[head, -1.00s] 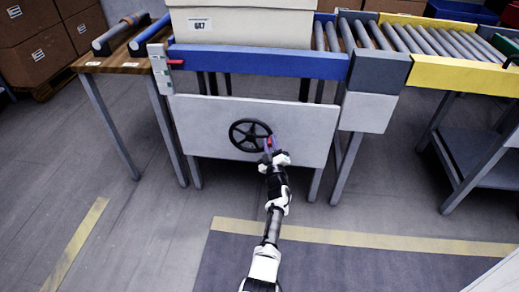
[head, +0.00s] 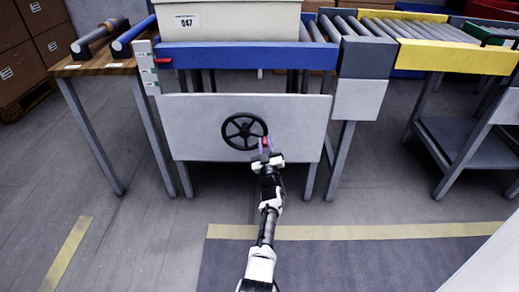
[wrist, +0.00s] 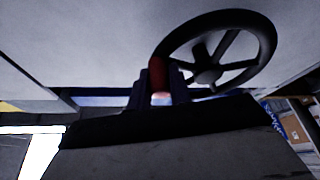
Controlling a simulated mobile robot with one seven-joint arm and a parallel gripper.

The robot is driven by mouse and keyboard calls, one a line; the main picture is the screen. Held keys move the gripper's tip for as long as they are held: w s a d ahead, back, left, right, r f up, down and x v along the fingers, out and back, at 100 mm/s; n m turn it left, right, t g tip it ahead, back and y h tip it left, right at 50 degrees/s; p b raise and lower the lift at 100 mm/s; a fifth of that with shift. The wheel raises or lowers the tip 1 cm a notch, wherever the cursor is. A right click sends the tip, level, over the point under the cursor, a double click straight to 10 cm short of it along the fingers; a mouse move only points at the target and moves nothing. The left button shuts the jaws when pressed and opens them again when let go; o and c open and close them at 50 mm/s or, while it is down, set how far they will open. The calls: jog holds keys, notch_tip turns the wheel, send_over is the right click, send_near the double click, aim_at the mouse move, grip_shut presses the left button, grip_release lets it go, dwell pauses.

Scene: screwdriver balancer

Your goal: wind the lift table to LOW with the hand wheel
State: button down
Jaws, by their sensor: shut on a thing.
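The black hand wheel (head: 244,131) is on the pale front panel (head: 195,125) of the lift table; it also shows in the wrist view (wrist: 208,72). Its red handle (wrist: 157,75) sits at the wheel's lower right in the head view. My gripper (head: 265,148) is shut on this handle, with a finger on each side of it in the wrist view. The lift table has a blue front edge (head: 245,56) and carries a cream box (head: 230,22). A red pointer (head: 163,61) stands beside the upper-middle part of a scale strip (head: 147,68); its labels are too small to read.
A wooden bench (head: 95,67) with rollers stands at the left. A roller conveyor with a yellow edge (head: 455,57) stands at the right. A grey block (head: 362,100) hangs at the lift table's right end. The floor in front is open.

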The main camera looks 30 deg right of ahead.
jog(key=shift+w+a+f+m+h+b, duration=0.1)
jog(key=shift+a+f+m+h+b, duration=0.1)
jog(key=shift+f+m+h+b, duration=0.45)
dwell(0.3)
jog(key=c, duration=1.3)
grip_release()
jog(key=shift+r+y, duration=0.25)
notch_tip(320, 180, up, 20)
jog(key=p, duration=0.8)
